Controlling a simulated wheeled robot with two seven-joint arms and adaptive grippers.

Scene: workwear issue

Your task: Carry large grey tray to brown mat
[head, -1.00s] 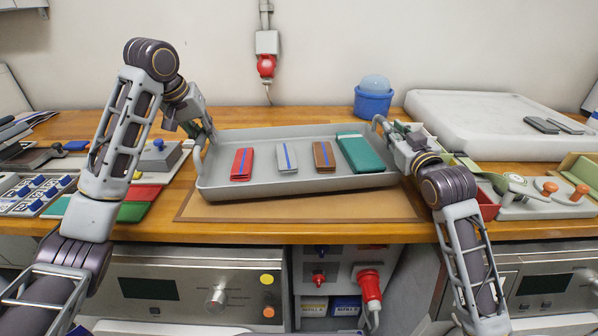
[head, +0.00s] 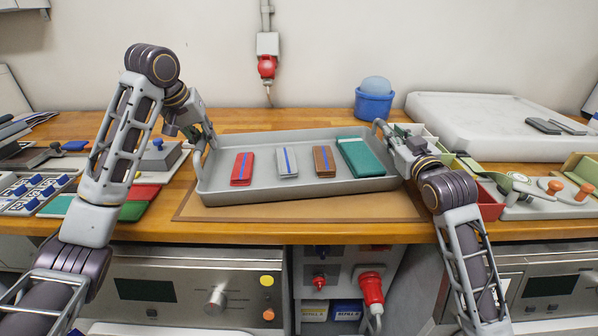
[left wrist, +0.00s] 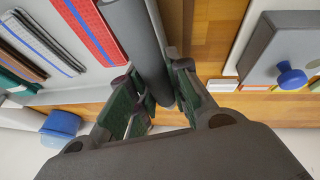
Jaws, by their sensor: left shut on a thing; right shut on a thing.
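The large grey tray (head: 300,190) is level over the brown mat (head: 290,207), whose front strip and left corner show below it. I cannot tell whether the tray touches the mat. In it lie a red folded item (head: 242,168), a grey one (head: 287,162), a brown one (head: 324,161) and a larger green one (head: 360,157). My left gripper (head: 208,140) is shut on the tray's left handle; in the left wrist view its fingers (left wrist: 160,95) are around the grey handle bar (left wrist: 148,45). My right gripper (head: 382,128) is shut on the right handle, partly hidden by my arm.
A blue tub with a pale ball (head: 373,103) stands behind the tray. A large white slab (head: 480,125) lies at the back right. Green and red bins (head: 488,207) are close to my right arm. Coloured mats (head: 133,210) and a grey block with a blue knob (head: 160,158) are at left.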

